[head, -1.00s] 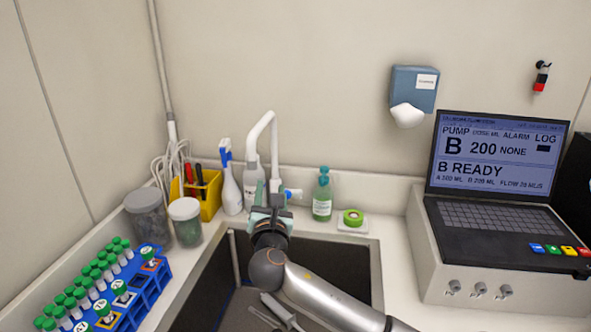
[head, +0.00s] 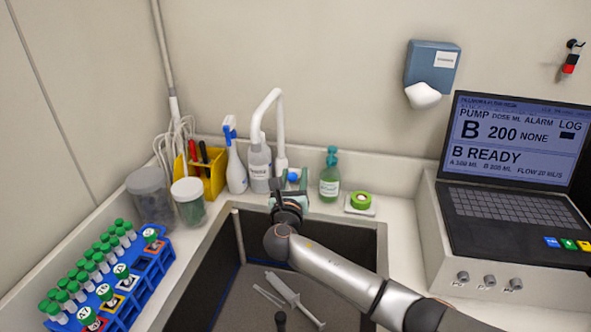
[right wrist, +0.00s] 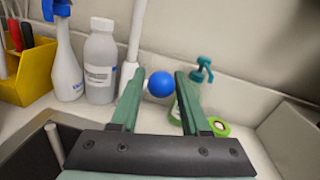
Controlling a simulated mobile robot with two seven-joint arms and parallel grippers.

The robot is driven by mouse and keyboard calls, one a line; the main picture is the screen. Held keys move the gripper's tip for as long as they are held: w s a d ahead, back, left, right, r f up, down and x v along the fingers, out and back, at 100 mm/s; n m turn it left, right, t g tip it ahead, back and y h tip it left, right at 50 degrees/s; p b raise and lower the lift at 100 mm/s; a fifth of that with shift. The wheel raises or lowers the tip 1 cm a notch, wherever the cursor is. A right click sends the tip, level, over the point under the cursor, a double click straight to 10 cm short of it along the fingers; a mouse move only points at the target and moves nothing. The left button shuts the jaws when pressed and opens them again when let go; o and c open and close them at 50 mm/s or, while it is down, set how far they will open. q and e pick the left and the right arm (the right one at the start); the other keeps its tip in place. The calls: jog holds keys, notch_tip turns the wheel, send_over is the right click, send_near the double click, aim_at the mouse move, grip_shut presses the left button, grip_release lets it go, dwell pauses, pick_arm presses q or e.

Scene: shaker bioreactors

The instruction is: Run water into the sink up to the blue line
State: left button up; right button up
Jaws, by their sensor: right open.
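The white tap (head: 279,130) stands behind the sink (head: 375,250), its spout curving over at the top. Its blue knob (head: 293,176) sits low on the right side. My right gripper (head: 290,183) is open in front of the knob. No water stream shows. The dark sink floor is visible with no clear water. My left gripper is out of view.
White tools (head: 288,291) lie on the sink floor. Green tape (head: 361,201) lies right. A blue tube rack (head: 145,290) stands left, a laptop (head: 505,180) right.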

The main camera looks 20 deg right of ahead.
jog(key=shift+x, duration=1.4)
jog(key=shift+c, duration=0.3)
grip_shut()
